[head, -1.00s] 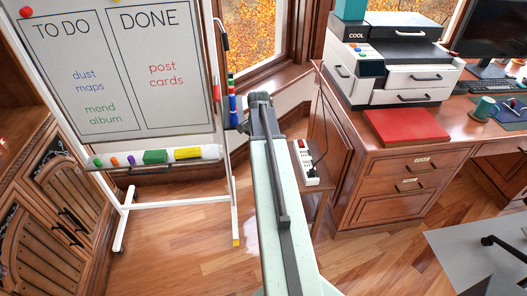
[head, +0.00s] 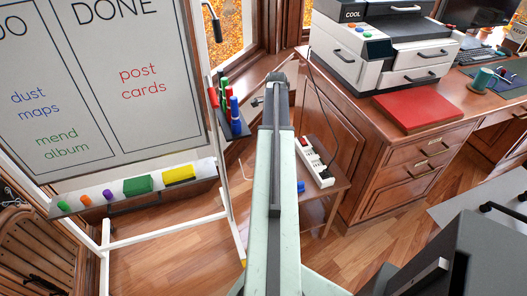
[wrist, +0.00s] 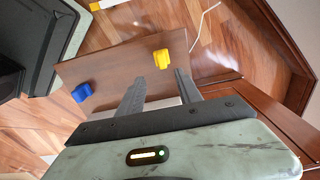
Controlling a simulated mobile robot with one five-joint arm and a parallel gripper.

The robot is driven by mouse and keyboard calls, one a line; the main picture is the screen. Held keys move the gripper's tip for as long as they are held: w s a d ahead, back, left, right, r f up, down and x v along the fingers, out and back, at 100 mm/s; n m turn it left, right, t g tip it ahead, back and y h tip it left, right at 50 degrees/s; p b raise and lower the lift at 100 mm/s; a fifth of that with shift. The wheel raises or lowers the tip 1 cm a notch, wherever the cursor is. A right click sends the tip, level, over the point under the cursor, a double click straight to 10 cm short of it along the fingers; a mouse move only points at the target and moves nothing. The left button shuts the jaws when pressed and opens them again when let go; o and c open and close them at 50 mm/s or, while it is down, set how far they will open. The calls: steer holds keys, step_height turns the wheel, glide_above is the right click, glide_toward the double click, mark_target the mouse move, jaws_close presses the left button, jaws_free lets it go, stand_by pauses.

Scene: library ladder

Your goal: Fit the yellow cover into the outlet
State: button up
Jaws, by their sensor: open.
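The yellow cover (wrist: 161,58) lies on the small wooden side table (wrist: 110,52) in the wrist view, just beyond the fingertips. My gripper (wrist: 160,78) is open and empty, its two fingers pointing toward the cover with a gap between them. I cannot tell its height above the table. A blue cover (wrist: 82,92) lies to the left; it also shows at the table's edge in the head view (head: 300,186). A white outlet strip (head: 314,161) with a red switch lies on the table. In the head view my arm hides the yellow cover and gripper.
A whiteboard (head: 110,80) on a white stand is left of my arm, its ledge holding magnets and green and yellow blocks. A marker holder (head: 234,122) juts out close to my arm. The wooden desk (head: 385,165) with printer and red folder stands right.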

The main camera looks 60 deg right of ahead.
steer(key=f+b, duration=0.5)
steer(key=w+f+b, duration=0.1)
steer(key=f+b, duration=0.2)
steer(key=shift+a, duration=0.1)
steer(key=shift+r, duration=0.15)
jaws_close()
